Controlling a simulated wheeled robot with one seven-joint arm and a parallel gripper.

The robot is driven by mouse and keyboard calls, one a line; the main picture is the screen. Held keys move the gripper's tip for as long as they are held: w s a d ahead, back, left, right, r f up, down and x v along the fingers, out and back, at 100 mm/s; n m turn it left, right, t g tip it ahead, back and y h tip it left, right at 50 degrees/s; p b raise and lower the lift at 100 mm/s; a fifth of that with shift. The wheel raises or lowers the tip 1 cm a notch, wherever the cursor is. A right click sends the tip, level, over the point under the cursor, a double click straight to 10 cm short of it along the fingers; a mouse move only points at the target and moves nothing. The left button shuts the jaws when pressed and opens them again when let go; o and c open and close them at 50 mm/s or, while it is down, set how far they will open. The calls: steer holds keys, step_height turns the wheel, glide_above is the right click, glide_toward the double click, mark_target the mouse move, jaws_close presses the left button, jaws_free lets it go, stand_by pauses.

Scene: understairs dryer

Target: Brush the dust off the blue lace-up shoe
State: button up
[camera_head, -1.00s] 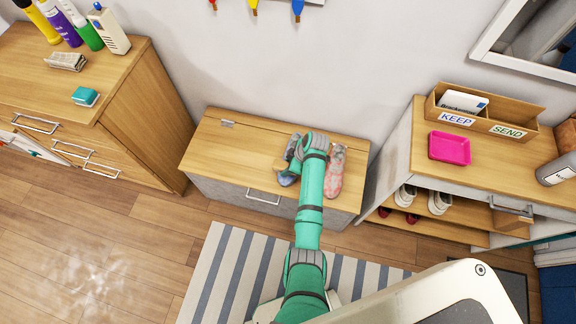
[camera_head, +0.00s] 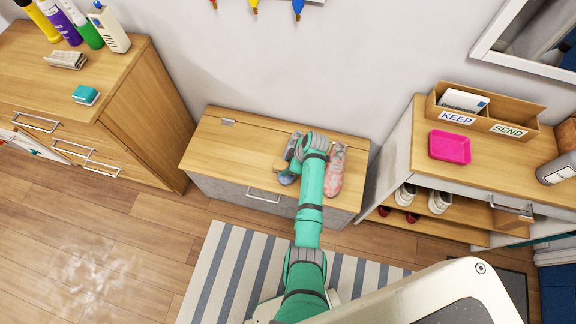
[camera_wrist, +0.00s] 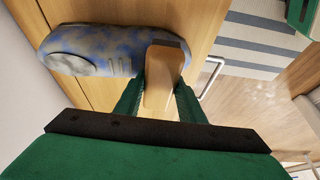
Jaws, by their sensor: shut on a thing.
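The blue lace-up shoe (camera_wrist: 100,50) lies on the wooden bench top in the wrist view, with dull grey-brown dust patches over its blue surface. In the head view the shoe (camera_head: 287,179) is partly hidden by my arm. My gripper (camera_wrist: 158,98) is shut on a wooden brush (camera_wrist: 160,80). The brush is at the shoe's right end in the wrist view, overlapping it; I cannot tell whether it touches. Its bristles are not clearly seen. In the head view the brush (camera_head: 279,165) shows as a small tan piece left of my wrist.
A pink-and-grey shoe (camera_head: 335,174) stands on the bench (camera_head: 225,150) just right of my arm. A drawer cabinet (camera_head: 140,110) is at left. A shelf unit (camera_head: 400,140) with a pink tray (camera_head: 450,147) is at right. The bench's left part is clear.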

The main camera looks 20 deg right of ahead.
steer(key=shift+s+d+r, duration=0.1)
steer(key=shift+s+d, duration=0.6)
steer(key=shift+d, duration=0.25)
steer(key=shift+w+a, duration=0.7)
steer(key=shift+a, duration=0.25)
steer(key=shift+w+a, duration=0.7)
steer(key=shift+a, duration=0.25)
steer(key=shift+s+d+f, duration=0.1)
steer(key=shift+s+d, duration=0.65)
steer(key=shift+d, duration=0.2)
steer(key=shift+s+d+f, duration=0.1)
steer(key=shift+s+d, duration=0.6)
steer(key=shift+d, duration=0.25)
steer(key=shift+w+a+r, duration=0.1)
steer(key=shift+w+a, duration=0.65)
steer(key=shift+a, duration=0.25)
steer(key=shift+w+a, duration=0.7)
steer(key=shift+a, duration=0.25)
steer(key=shift+s+d, duration=0.75)
steer(key=shift+d, duration=0.25)
steer(key=shift+s+d, duration=0.7)
steer(key=shift+d, duration=0.25)
steer(key=shift+w+a, duration=0.75)
steer(key=shift+a, duration=0.25)
steer(key=shift+w+a, duration=0.7)
steer(key=shift+a, duration=0.25)
steer(key=shift+s+d, duration=0.75)
steer(key=shift+d, duration=0.25)
steer(key=shift+s+d, duration=0.7)
steer(key=shift+d, duration=0.3)
